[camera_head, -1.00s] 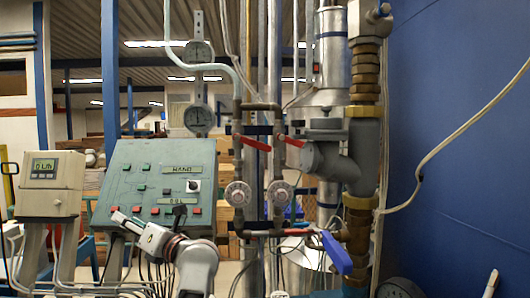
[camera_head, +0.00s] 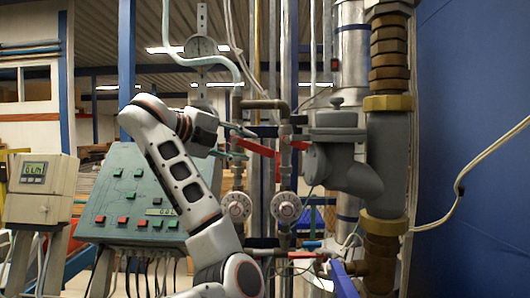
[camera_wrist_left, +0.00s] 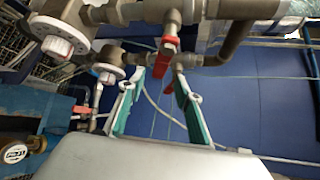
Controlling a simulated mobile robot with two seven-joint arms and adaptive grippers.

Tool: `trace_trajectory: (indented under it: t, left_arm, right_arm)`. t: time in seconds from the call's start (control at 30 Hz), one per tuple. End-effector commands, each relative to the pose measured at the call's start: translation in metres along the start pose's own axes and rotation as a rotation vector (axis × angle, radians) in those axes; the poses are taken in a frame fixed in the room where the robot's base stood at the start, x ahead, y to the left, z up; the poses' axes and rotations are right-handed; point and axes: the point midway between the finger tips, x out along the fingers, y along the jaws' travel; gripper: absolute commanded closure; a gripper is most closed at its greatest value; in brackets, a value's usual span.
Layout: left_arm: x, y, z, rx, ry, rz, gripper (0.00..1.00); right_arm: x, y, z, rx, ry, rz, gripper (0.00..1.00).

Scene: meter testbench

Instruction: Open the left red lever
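The left red lever (camera_head: 254,147) sits on the left vertical pipe in the head view, slanting down to the right. Another red lever (camera_head: 299,145) is beside it on the right pipe. My left gripper (camera_head: 238,143) is raised at the left lever, its fingers pointing right, partly overlapping the lever's left end. In the left wrist view the two green-padded fingers (camera_wrist_left: 158,92) are apart, with a red lever (camera_wrist_left: 161,66) just beyond and between the tips. Contact cannot be told. My right gripper is out of view.
Two round white handwheels (camera_head: 238,206) sit below the levers. A blue lever (camera_head: 343,280) is at the bottom. A green control panel (camera_head: 130,190) and a meter (camera_head: 40,185) stand left. Thick grey and brass pipework (camera_head: 388,150) stands close on the right.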

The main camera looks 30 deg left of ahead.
Motion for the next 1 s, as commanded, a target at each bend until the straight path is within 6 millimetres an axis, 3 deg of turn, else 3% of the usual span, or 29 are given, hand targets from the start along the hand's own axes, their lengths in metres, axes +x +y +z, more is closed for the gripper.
trace_trajectory:
  t: [0.6, 1.0]
  left_arm:
    - [0.067, 0.0, 0.0, 0.001, -0.001, 0.004, 0.66]
    - [0.075, 0.002, 0.0, 0.0, -0.004, 0.005, 0.66]
  right_arm:
    - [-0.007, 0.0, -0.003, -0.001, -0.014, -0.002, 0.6]
    - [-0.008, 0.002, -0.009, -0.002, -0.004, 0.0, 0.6]
